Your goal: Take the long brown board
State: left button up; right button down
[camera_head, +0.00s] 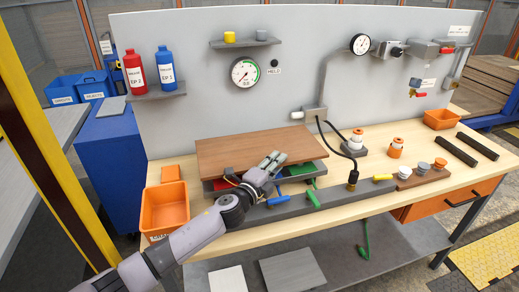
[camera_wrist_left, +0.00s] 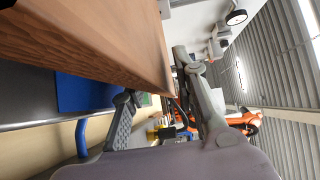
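The long brown board (camera_head: 235,149) lies flat on a low stand at the left part of the workbench. It also fills the upper left of the left wrist view (camera_wrist_left: 95,35), close to the camera. My left gripper (camera_head: 272,162) is at the board's right front edge, reaching in from the front. In the left wrist view its two fingers (camera_wrist_left: 158,85) are spread apart, one on each side of the board's near end. I cannot tell whether they touch it. My right gripper is in neither view.
An orange bin (camera_head: 146,209) stands left of the board. Green and blue-handled tools lie under and in front of it. A black cable (camera_head: 341,153) hangs to the right. Two dark rods (camera_head: 477,146) lie at the far right. The bench backboard (camera_head: 205,108) rises behind.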

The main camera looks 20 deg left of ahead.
pick_arm(q)
grip_shut()
notch_tip(320, 180, up, 10)
jog(key=shift+f+p, duration=0.1)
jog(key=shift+p, duration=1.05)
notch_tip(320, 180, up, 6)
jog(key=p, duration=0.6)
jog(key=shift+r, duration=0.25)
